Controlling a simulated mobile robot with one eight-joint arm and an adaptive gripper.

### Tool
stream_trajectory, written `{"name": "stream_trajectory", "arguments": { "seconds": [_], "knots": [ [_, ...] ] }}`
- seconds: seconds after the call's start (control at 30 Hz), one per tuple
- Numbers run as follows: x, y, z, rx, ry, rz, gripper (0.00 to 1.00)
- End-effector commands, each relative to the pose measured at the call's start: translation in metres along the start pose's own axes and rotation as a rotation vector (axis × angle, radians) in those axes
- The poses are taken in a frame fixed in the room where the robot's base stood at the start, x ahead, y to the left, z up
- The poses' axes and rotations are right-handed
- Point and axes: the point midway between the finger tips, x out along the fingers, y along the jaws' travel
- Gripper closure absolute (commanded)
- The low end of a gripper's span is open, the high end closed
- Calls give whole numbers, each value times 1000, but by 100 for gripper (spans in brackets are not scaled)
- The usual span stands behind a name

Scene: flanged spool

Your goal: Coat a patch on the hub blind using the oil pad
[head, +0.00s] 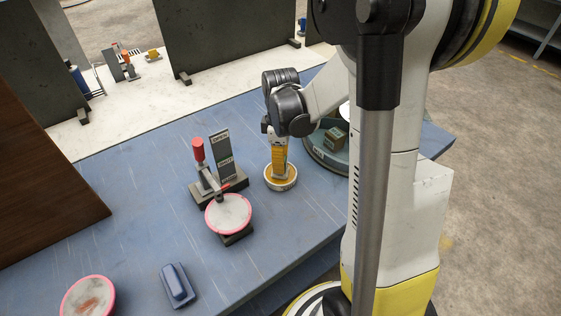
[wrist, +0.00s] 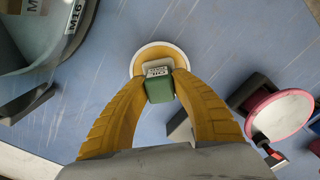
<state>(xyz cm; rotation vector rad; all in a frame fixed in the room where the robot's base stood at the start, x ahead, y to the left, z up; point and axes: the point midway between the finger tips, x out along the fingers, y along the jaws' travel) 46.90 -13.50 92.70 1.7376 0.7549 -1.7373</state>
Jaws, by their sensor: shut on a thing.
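My gripper (wrist: 160,84) is shut on a small block, green on one side with a pale lettered face, which I take as the oil pad (wrist: 159,92). The pad is over a round, white-rimmed dish with an amber inside (head: 281,184); I cannot tell whether it touches the dish. In the head view my yellow fingers (head: 279,165) hide most of the pad. A pale disc with a pink rim (head: 228,213) sits at a dark clamp fixture left of my gripper; it also shows in the wrist view (wrist: 280,116). Which part is the hub blind is unclear.
A red-handled clamp (head: 198,150) and an upright dark labelled plate (head: 224,155) stand behind the disc. Another pink-rimmed disc with a brownish smear (head: 88,298) and a blue block (head: 177,285) lie in front. A round tray (head: 325,164) holding a box is at right.

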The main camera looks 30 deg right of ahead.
Motion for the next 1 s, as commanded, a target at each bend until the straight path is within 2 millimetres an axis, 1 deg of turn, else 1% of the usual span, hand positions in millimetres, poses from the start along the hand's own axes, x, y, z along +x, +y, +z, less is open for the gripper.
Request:
{"name": "stream_trajectory", "arguments": {
  "seconds": [0.17, 0.8, 0.9, 1.0],
  "knots": [
    [-8, 0, 0, 0, 0, -1, 100],
    [-65, 0, 0, 0, 0, 0, 100],
    [-71, 0, 0, 0, 0, 0, 100],
    [-71, 0, 0, 0, 0, 0, 100]
  ]
}}
